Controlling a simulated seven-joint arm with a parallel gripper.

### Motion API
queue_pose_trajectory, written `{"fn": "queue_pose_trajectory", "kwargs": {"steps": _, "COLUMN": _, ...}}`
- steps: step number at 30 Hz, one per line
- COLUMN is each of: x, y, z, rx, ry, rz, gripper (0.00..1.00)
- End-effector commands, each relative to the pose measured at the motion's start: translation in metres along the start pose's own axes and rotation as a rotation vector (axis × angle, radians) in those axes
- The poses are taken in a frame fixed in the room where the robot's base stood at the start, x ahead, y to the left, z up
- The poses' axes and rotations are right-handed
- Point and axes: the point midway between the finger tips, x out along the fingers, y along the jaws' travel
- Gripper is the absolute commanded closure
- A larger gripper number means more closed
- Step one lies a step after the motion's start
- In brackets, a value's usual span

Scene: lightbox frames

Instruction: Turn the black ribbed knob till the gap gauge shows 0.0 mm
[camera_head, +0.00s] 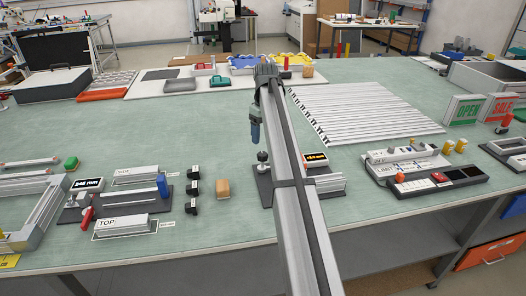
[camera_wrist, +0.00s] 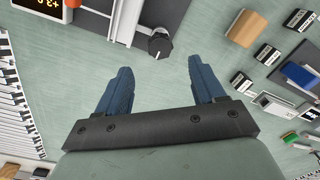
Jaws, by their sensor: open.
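The black ribbed knob (camera_wrist: 160,46) sits at the end of a dark base plate in the wrist view, with a pale pointer mark on its top. In the head view, the knob (camera_head: 263,168) stands just left of my arm. The gap gauge (camera_wrist: 47,8) shows orange digits, upside down and cut by the wrist view's top edge; its display (camera_head: 315,157) is too small to read surely in the head view. My gripper (camera_wrist: 160,66) is open, its blue fingers on either side of the knob's line, apart from it. In the head view, my gripper (camera_head: 255,125) hangs above the knob.
A wooden block (camera_head: 222,189) and several small black labelled pieces (camera_head: 193,188) stand left of the knob. A grey metal rail (camera_wrist: 127,18) lies on the base plate beside the knob. Slatted strips (camera_head: 360,110) lie behind, and a control box (camera_head: 425,170) stands to the right.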

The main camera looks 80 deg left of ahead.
Motion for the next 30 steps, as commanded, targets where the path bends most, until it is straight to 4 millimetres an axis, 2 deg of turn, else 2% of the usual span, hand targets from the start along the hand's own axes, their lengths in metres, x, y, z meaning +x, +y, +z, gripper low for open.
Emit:
{"fn": "queue_pose_trajectory", "kwargs": {"steps": 6, "x": 0.039, "y": -0.001, "z": 0.001, "rx": 0.0, "ry": -0.001, "rz": -0.001, "gripper": 0.31}}
{"fn": "queue_pose_trajectory", "kwargs": {"steps": 13, "x": 0.066, "y": 0.0, "z": 0.0, "rx": 0.0, "ry": 0.0, "rz": 0.0, "gripper": 0.31}}
{"fn": "queue_pose_trajectory", "kwargs": {"steps": 18, "x": 0.073, "y": 0.0, "z": 0.0, "rx": 0.0, "ry": 0.001, "rz": 0.0, "gripper": 0.31}}
{"fn": "queue_pose_trajectory", "kwargs": {"steps": 27, "x": 0.075, "y": 0.0, "z": 0.0, "rx": 0.0, "ry": 0.001, "rz": 0.001, "gripper": 0.31}}
{"fn": "queue_pose_trajectory", "kwargs": {"steps": 30, "x": 0.075, "y": 0.0, "z": 0.0, "rx": 0.0, "ry": 0.001, "rz": 0.001, "gripper": 0.39}}
